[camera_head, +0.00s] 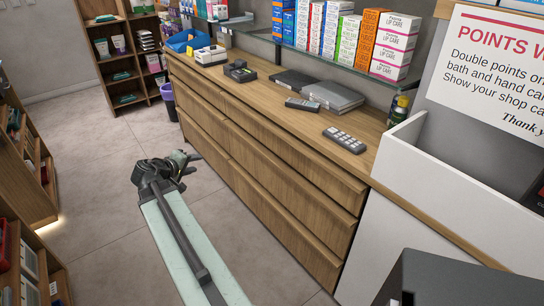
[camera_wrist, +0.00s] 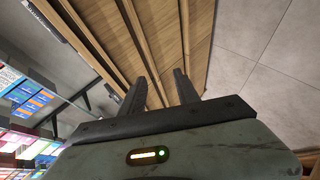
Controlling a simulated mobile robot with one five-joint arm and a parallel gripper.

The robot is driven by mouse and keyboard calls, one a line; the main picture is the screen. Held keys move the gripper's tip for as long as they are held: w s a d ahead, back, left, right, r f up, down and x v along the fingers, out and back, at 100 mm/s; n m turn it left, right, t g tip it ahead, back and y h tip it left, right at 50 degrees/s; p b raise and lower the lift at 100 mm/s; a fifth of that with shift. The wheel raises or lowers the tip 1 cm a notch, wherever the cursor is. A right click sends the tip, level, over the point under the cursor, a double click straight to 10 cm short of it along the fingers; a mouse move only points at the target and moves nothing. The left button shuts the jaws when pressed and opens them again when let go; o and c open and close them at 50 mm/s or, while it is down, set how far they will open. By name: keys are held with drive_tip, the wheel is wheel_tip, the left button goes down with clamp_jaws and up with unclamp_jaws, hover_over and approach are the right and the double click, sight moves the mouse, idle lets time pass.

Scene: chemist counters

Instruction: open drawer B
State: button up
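A long wooden counter with drawers runs along the right in the head view, with its worktop (camera_head: 240,88) above. It has two columns of wooden drawer fronts, such as the upper right front (camera_head: 290,158) and upper left front (camera_head: 195,90). All look closed. I see no letters on them, so I cannot tell which is drawer B. My gripper (camera_head: 192,163) is in front of the counter, above the floor, apart from the fronts. In the wrist view, its two dark fingers (camera_wrist: 160,78) are spread and empty, with wooden drawer fronts (camera_wrist: 160,35) beyond.
A remote-like keypad (camera_head: 344,140), grey flat boxes (camera_head: 333,97) and a black phone (camera_head: 240,72) lie on the counter. A purple bin (camera_head: 168,100) stands beyond its far end. Wooden shelves (camera_head: 30,160) stand at the left. The floor (camera_head: 100,160) between is clear.

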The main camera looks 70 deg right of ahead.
drive_tip(key=s+d+f+g+h+b, duration=0.15)
drive_tip(key=s+d+h+b, duration=0.35)
drive_tip(key=s+d, duration=0.8)
drive_tip(key=n+g+h+b, duration=0.1)
drive_tip(key=n+g+b, duration=0.1)
approach(273, 131)
drive_tip(key=shift+t, duration=0.25)
drive_tip(key=d, duration=0.2)
drive_tip(key=s+d, duration=0.1)
drive_tip(key=d, duration=0.5)
drive_tip(key=shift+s+d, duration=0.15)
drive_tip(key=shift+s, duration=0.1)
drive_tip(key=shift+c, duration=0.4)
clamp_jaws()
